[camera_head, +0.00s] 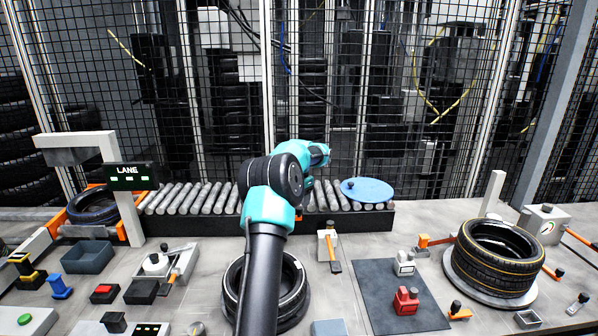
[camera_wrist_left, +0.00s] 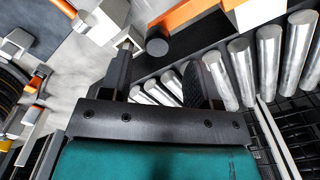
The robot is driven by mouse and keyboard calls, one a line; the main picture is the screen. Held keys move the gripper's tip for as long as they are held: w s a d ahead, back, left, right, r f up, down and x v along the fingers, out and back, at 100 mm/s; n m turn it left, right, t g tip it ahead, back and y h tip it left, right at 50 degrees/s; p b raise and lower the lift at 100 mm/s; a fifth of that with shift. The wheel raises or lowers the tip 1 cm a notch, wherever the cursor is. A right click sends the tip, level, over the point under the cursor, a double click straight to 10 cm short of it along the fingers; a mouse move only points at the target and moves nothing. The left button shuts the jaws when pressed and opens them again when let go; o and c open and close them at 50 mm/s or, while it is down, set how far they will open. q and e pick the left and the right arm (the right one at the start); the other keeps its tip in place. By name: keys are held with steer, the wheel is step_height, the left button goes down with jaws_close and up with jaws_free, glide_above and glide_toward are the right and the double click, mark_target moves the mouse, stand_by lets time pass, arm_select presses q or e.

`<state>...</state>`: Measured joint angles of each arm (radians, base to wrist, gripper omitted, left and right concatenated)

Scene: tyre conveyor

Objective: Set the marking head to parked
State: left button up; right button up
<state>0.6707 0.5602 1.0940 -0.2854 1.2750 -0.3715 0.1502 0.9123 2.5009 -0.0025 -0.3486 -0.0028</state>
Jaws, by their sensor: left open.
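I cannot tell for certain which fixture is the marking head. A white block with an orange lever (camera_head: 331,247) stands in front of the roller conveyor, near my left arm. My left gripper (camera_wrist_left: 165,75) is open in the wrist view, and no object is gripped between its fingers. A dark round knob (camera_wrist_left: 157,44) shows beyond the fingers, with an orange bar (camera_wrist_left: 185,14) and a white block (camera_wrist_left: 99,20) near it. In the head view the fingers are hidden behind my wrist. My right gripper is not in view.
The roller conveyor (camera_head: 182,198) runs before a mesh fence, with a blue disc (camera_head: 366,191) at its right end. A stacked tyre (camera_head: 497,258) stands at right; another tyre (camera_head: 232,289) lies partly behind my arm. A red-handled block (camera_head: 406,300) sits on a dark mat (camera_head: 378,288).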

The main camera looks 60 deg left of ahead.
arm_select(q)
step_height(320, 180, up, 12)
steer(key=shift+r, duration=0.15)
stand_by(0.6)
